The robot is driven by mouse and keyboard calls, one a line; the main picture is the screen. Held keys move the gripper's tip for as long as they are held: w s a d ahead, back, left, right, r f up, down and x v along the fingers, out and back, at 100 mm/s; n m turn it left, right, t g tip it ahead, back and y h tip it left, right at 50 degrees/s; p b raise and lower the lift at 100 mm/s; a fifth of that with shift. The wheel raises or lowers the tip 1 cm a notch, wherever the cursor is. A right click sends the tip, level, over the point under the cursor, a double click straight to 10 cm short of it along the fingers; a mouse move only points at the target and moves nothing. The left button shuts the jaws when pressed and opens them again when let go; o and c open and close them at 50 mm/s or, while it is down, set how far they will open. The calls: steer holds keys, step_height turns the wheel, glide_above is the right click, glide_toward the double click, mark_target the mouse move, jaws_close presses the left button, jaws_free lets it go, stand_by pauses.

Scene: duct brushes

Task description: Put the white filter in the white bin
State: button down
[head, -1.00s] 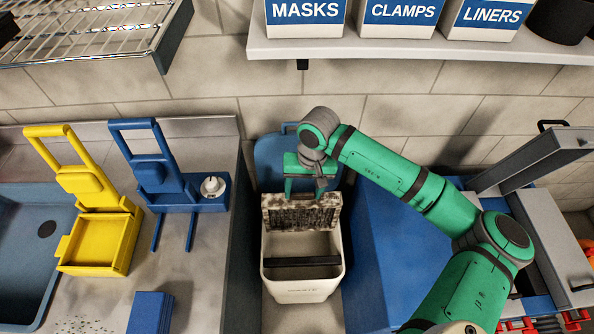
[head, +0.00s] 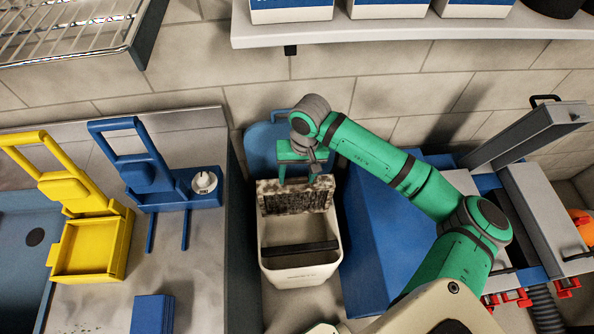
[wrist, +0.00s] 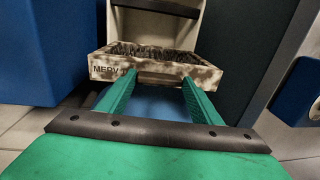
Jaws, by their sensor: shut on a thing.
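The white filter (head: 297,197) has a pale frame and dark, dirt-stained media. My gripper (head: 297,180) is shut on its upper edge and holds it at the back of the white bin (head: 302,272). From the head, the filter overlaps the bin's back part, and I cannot tell how far it is inside the rim. The bin's front opening shows a dark crossbar. In the wrist view both green fingers reach the filter's edge (wrist: 155,66), which bears the letters MERV. Part of the bin (wrist: 155,25) shows beyond it.
A blue box (head: 385,245) stands close right of the bin, and a steel counter (head: 205,270) close left. A blue panel (head: 262,150) is behind the bin. A shelf (head: 400,30) with labelled boxes hangs above. Yellow (head: 90,245) and blue (head: 180,190) holders sit on the counter.

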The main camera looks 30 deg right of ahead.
step_height(320, 180, down, 30)
steer(key=shift+f, duration=0.2)
stand_by(3.2)
stand_by(0.4)
steer(key=shift+c, duration=2.4)
jaws_free()
steer(key=r, duration=0.6)
steer(key=d+r, duration=0.1)
steer(key=r, duration=0.3)
steer(key=shift+s+r, duration=0.1)
steer(key=shift+s, duration=0.15)
steer(key=shift+r, duration=2.75)
